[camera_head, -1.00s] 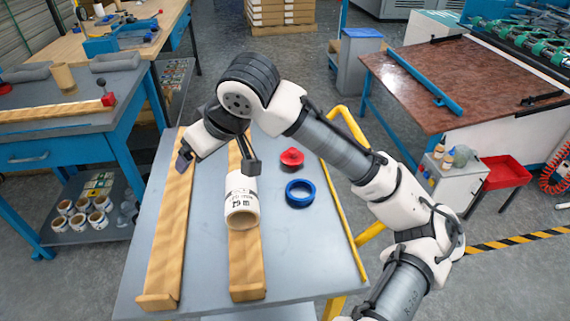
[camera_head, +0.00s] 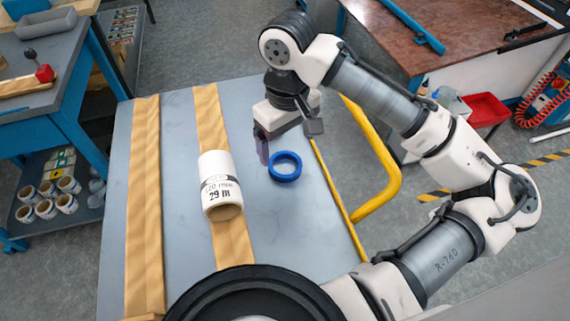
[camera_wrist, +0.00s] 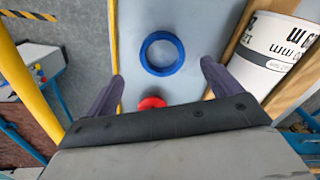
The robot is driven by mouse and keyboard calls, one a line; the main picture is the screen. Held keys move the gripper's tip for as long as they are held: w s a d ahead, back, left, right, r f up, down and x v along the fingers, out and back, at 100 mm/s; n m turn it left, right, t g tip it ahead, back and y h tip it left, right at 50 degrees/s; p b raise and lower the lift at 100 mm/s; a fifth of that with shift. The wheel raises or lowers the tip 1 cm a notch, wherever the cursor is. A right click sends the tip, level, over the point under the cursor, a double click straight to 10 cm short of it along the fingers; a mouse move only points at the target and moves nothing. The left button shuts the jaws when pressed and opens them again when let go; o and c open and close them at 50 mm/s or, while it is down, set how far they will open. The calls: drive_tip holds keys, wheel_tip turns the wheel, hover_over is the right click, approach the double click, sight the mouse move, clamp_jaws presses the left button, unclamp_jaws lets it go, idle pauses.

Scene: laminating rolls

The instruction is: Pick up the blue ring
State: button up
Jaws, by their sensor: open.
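The blue ring (camera_head: 285,166) lies flat on the grey table (camera_head: 172,200), right of the white roll. My gripper (camera_head: 283,142) is above the table just behind the ring, pointing down. In the wrist view the blue ring (camera_wrist: 162,53) lies beyond the fingertips, roughly centred between them and apart from them. My gripper (camera_wrist: 157,75) is open there, with its two dark fingers spread and nothing between them touching. A red object (camera_wrist: 151,103) shows close to the gripper body in the wrist view; in the head view my arm hides it.
A white printed roll (camera_head: 219,187) lies on one of two wooden rails, left of the ring. The left rail (camera_head: 145,210) is bare. A yellow rail (camera_head: 375,150) runs along the table's right side. A brown-topped table (camera_head: 440,45) stands at the back right.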

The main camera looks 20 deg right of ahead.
sight(283, 167)
drive_tip(key=shift+w+a+f, duration=0.15)
drive_tip(key=shift+w+f, duration=0.05)
drive_tip(key=shift+f, duration=1.35)
drive_tip(key=shift+w+a+f, duration=0.1)
drive_tip(key=shift+w+f, duration=0.05)
drive_tip(key=shift+f, duration=1.4)
drive_tip(key=shift+c, duration=0.4)
drive_tip(key=c, duration=1)
